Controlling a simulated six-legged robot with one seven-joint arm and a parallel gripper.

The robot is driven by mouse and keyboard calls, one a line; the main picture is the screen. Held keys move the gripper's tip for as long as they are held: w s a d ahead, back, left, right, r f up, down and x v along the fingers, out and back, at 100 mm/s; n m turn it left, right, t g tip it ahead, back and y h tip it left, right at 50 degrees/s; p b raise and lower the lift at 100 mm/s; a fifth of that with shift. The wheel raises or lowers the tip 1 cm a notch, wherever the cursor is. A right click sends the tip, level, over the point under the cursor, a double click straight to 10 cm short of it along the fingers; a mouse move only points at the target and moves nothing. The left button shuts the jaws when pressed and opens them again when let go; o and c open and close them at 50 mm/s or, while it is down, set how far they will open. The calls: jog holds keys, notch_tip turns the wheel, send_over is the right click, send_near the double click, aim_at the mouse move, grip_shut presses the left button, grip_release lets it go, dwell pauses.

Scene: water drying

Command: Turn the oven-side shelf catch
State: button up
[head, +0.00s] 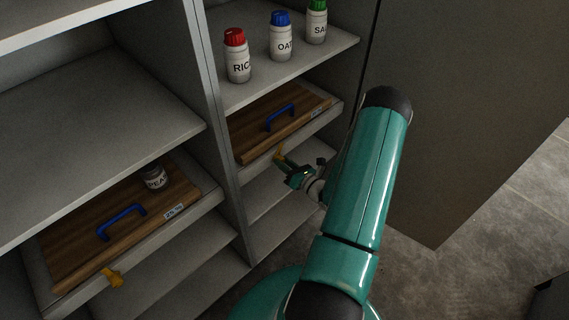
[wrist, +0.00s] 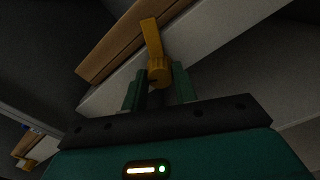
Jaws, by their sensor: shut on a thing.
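A yellow catch (head: 279,154) sits on the front edge of the right-hand wooden shelf board (head: 255,123), which has a blue handle. In the wrist view the catch (wrist: 154,45) has a round knob and a lever tilted up across the shelf edge and the board's front. My gripper (head: 292,167) is at this catch, and in the wrist view its green fingers (wrist: 159,84) are shut on the knob from both sides. A second yellow catch (head: 111,277) is on the edge below the left-hand wooden board (head: 75,228). Its lever points down to the right.
Jars with red (head: 237,56), blue (head: 281,38) and green (head: 316,22) lids stand on the shelf above. A small jar (head: 155,178) stands on the left board. An upright divider (head: 217,120) separates the bays. A dark panel (head: 455,110) is at the right.

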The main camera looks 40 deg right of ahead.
jog(key=m, duration=1.2)
jog(key=shift+f+m, duration=0.1)
jog(key=shift+m, duration=0.3)
jog(key=shift+a, duration=0.1)
jog(key=o, duration=1)
jog(key=shift+c, duration=0.2)
jog(key=s, duration=1.3)
jog(key=shift+s+d, duration=0.25)
jog(key=shift+s, duration=0.15)
